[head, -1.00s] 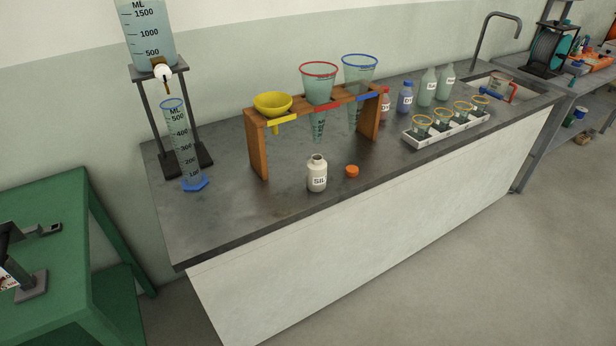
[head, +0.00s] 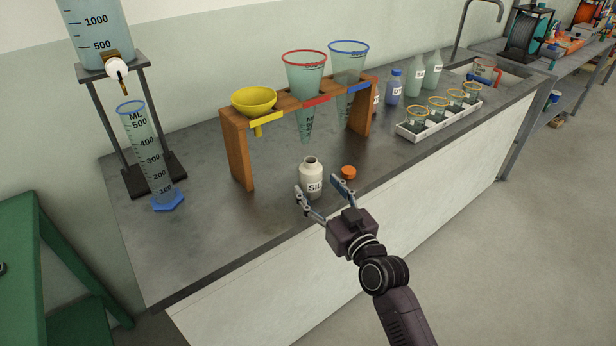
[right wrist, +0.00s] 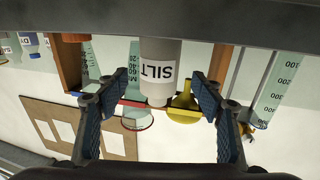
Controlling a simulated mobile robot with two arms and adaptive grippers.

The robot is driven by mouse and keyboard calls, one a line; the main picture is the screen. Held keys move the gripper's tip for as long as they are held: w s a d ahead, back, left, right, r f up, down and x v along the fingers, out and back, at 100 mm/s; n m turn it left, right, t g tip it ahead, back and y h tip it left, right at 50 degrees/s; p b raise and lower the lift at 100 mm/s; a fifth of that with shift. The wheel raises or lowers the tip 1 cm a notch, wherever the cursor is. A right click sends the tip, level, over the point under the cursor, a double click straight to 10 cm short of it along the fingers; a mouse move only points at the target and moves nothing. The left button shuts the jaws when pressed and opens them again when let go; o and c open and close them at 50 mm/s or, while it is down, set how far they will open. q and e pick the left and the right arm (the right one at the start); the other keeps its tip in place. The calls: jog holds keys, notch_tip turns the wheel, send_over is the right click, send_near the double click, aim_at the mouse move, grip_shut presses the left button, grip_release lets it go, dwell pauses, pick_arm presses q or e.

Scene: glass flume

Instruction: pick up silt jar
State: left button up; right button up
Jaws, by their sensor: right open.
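The silt jar (head: 311,176) is a small white bottle with an open neck and a "SILT" label, standing upright on the dark bench top in front of the wooden funnel rack. My right gripper (head: 322,188) is open, with its fingers extended toward the jar at the bench's front edge. In the right wrist view the jar (right wrist: 159,70) appears upside down between the two open fingers (right wrist: 160,95), with space on both sides. An orange cap (head: 348,172) lies on the bench just right of the jar, close to one fingertip. My left gripper is not in view.
The wooden rack (head: 238,150) holds a yellow funnel (head: 254,100) and two clear cones with red and blue rims. A measuring cylinder (head: 148,155) stands at the left. Bottles and a white tray (head: 438,122) of glasses stand to the right. Bare bench lies left of the jar.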

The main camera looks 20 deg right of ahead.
aim_at(316, 186)
jog(key=shift+w+r, duration=0.2)
jog(key=shift+w, duration=0.35)
jog(key=w, duration=0.2)
jog(key=w+f, duration=0.1)
jog(key=shift+w+a, duration=0.3)
jog(key=shift+w, duration=0.05)
jog(key=shift+w+r, duration=0.1)
jog(key=shift+w, duration=0.1)
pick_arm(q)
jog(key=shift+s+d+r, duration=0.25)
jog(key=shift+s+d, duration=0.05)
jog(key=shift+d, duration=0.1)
pick_arm(e)
jog(key=shift+c, duration=0.3)
jog(key=c, duration=1.3)
